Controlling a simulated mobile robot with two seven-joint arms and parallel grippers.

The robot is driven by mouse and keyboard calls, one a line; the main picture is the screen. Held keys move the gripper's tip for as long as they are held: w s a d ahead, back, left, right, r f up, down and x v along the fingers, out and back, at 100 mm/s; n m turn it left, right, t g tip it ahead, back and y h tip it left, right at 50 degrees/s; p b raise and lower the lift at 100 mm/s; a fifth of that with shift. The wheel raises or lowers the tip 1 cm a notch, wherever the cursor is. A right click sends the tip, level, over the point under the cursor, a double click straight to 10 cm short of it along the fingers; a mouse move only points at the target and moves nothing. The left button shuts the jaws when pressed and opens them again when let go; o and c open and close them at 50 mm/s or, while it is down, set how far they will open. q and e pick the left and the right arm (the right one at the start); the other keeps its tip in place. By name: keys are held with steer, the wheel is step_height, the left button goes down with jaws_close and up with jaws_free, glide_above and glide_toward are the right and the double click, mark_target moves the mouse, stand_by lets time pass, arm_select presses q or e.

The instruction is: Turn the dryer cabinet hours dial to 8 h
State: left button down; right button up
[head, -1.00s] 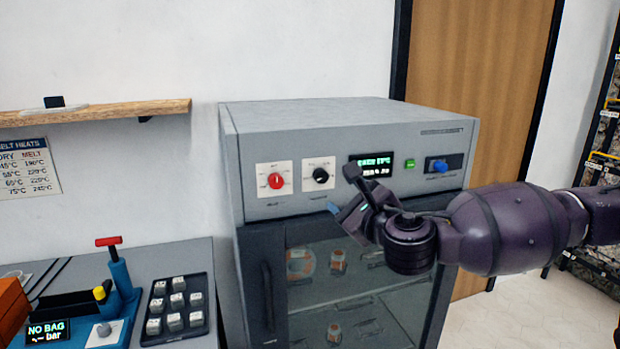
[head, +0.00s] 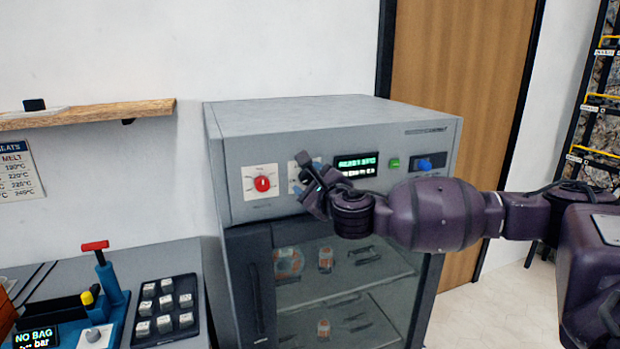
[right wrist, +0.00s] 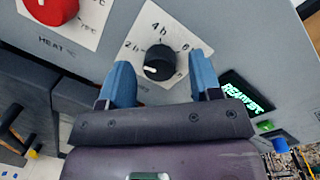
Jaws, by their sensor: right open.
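The dryer cabinet (head: 320,113) stands in the middle of the head view. Its hours dial (right wrist: 159,62) is a black knob on a white plate in the right wrist view. Its white pointer line points to the lower left, below the 2 h mark. 4 h is at the top; the numbers on the right are partly hidden. My right gripper (right wrist: 161,78) is open, with one blue fingertip on each side of the knob and no clear grip on it. In the head view my right gripper (head: 310,182) covers most of the dial. My left gripper is not in view.
A red heat dial (head: 262,184) sits left of the hours dial. A green-lit display (head: 356,164), a green button (head: 394,163) and a blue switch (head: 426,164) are to the right. The glass door (head: 330,285) is below. A bench with a keypad (head: 165,310) stands left.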

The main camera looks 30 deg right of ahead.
steer(key=shift+w, duration=0.25)
steer(key=c, duration=0.9)
steer(key=shift+c, duration=0.2)
